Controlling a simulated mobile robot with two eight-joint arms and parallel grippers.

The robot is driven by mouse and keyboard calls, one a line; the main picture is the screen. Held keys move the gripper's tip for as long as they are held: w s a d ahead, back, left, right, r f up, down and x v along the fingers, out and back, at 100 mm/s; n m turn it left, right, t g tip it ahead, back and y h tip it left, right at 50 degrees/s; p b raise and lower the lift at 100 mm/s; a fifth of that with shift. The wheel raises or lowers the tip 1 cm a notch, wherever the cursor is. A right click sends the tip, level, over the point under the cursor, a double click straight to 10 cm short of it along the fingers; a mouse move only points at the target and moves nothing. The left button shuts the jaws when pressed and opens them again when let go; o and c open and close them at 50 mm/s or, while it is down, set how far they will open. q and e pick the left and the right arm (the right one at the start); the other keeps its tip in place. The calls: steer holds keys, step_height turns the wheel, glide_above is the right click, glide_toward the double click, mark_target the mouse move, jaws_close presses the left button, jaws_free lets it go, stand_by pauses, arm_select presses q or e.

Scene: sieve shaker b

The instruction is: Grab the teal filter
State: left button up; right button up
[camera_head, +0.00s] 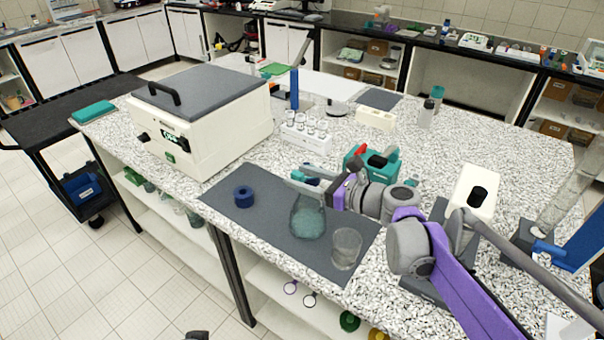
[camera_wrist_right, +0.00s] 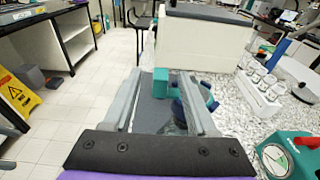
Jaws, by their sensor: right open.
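A glass flask (camera_head: 308,222) with a teal tint stands on the dark mat beside a clear beaker (camera_head: 346,248). A teal piece (camera_head: 312,171), which looks like the filter, shows near the flask's top and is partly covered by the gripper. In the right wrist view this teal piece (camera_wrist_right: 160,82) lies between the ends of the fingers. My right gripper (camera_head: 305,178) is open, its fingers reaching left over the flask. I cannot tell whether they touch the teal piece. A small dark part at the bottom edge of the head view may be my left gripper (camera_head: 197,335).
A dark blue ring (camera_head: 243,196) lies on the mat (camera_head: 222,193). A large white box machine (camera_head: 195,115) stands at the left. A vial rack (camera_head: 306,138), a teal device with a gauge (camera_wrist_right: 288,156) and a white device (camera_head: 474,190) stand near my right arm.

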steer(key=shift+x, duration=0.95)
steer(key=shift+c, duration=0.4)
jaws_close()
steer(key=shift+r, duration=0.15)
